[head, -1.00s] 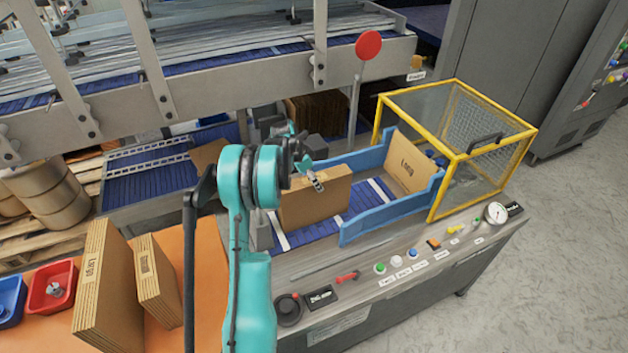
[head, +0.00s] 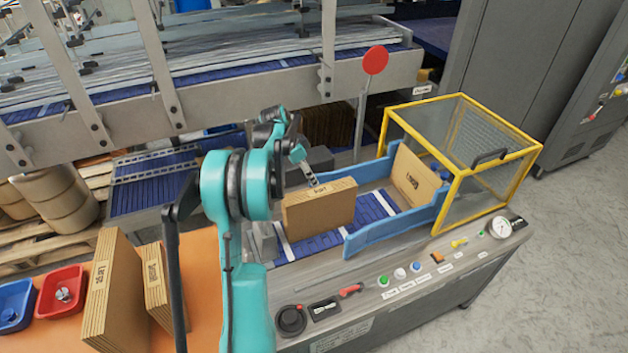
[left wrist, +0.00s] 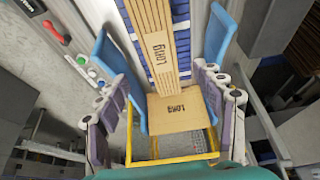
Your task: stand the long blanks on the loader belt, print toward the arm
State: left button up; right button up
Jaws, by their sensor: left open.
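A thick stack of brown long blanks (head: 320,210) stands upright on the blue loader belt (head: 372,208), with print on its top edge. My left gripper (head: 308,174) is just above and behind this stack, partly hidden by my teal arm. In the left wrist view the open fingers (left wrist: 160,112) spread wide either side of the stack (left wrist: 158,40), apart from it. A single blank (head: 415,175) printed like "Long" leans at the belt's far end; it also shows in the wrist view (left wrist: 178,114). My right gripper is not in view.
Two more upright stacks, a larger one (head: 108,295) and a smaller one (head: 158,290), stand on the orange table (head: 75,335). Red (head: 60,292) and blue (head: 14,305) bins sit left. Blue side guides (head: 395,228) and a yellow-framed cage (head: 465,150) bound the belt.

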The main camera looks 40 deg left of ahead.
pick_arm(q)
jog(key=s+d+r+n+y, duration=0.1)
jog(key=s+d+r, duration=0.15)
jog(key=d, duration=0.45)
jog(key=s+d+r+n, duration=0.1)
jog(key=s+d+r, duration=0.1)
jog(key=d+r, duration=0.35)
jog(key=s+d+r+y, duration=0.1)
jog(key=s+d+r, duration=0.1)
jog(key=d, duration=0.6)
jog(key=s+d+f+n+t, duration=0.1)
jog(key=s+d+f, duration=0.1)
jog(key=s+d, duration=0.5)
jog(key=s+d+f+n+t, duration=0.1)
jog(key=s+d+n+t, duration=0.1)
jog(key=s+d, duration=0.6)
jog(key=shift+s+f, duration=0.35)
jog(key=shift+f, duration=0.1)
